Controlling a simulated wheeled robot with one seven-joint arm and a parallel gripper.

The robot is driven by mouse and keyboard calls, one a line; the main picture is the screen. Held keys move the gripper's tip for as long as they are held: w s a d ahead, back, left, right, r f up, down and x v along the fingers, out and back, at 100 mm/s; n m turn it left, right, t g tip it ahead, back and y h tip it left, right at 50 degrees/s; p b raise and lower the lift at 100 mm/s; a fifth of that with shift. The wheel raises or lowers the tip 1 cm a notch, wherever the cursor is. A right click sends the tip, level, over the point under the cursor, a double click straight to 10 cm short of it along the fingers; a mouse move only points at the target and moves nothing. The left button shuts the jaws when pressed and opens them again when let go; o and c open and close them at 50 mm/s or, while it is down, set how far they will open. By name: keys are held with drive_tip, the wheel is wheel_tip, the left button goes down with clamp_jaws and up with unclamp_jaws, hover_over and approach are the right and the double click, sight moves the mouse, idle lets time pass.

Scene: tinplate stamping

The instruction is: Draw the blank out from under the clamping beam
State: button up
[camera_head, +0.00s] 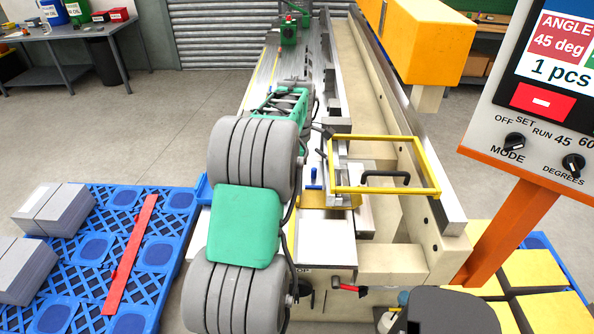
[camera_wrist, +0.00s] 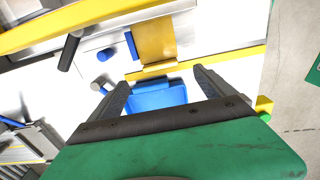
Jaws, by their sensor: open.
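The machine's long grey metal bar (camera_head: 333,85), which looks like the clamping beam, runs away from me. A brass-coloured plate (camera_wrist: 155,38) lies on the pale bed in the wrist view, its near edge lipped; I cannot tell if it is the blank. A brass-coloured part also shows in the head view (camera_head: 328,200). My gripper (camera_wrist: 152,80) is open, fingers apart. A blue piece (camera_wrist: 157,97) shows between the fingers, with no visible contact.
A yellow bar frame (camera_head: 430,165) stands over the machine's near end. A control panel (camera_head: 540,125) on an orange post is at right. A blue pallet (camera_head: 75,215) with grey stacks and a red strip (camera_head: 130,255) is at left. The floor (camera_head: 165,120) behind it is clear.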

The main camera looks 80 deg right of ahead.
wheel_tip(320, 180, down, 7)
drive_tip(key=shift+w+f+p, duration=0.1)
drive_tip(key=shift+p, duration=0.6)
drive_tip(key=shift+c, duration=0.5)
drive_tip(key=c, duration=1.5)
drive_tip(key=shift+s, duration=0.2)
drive_tip(key=shift+s+a, duration=0.35)
drive_tip(key=shift+a, duration=1.15)
drive_tip(key=shift+s+a, duration=0.3)
drive_tip(key=shift+a, duration=1.2)
drive_tip(key=shift+s+a, duration=0.35)
drive_tip(key=shift+a, duration=1.15)
drive_tip(key=shift+s+a+p, duration=0.15)
drive_tip(key=shift+s+a, duration=0.15)
drive_tip(key=shift+a, duration=1)
drive_tip(key=shift+s+a+p, duration=0.1)
drive_tip(key=shift+s+a, duration=0.2)
drive_tip(key=shift+a, duration=0.95)
drive_tip(key=shift+s+a+p, duration=0.15)
drive_tip(key=shift+s+a, duration=0.15)
drive_tip(key=shift+a, duration=1)
drive_tip(key=shift+a, duration=0.35)
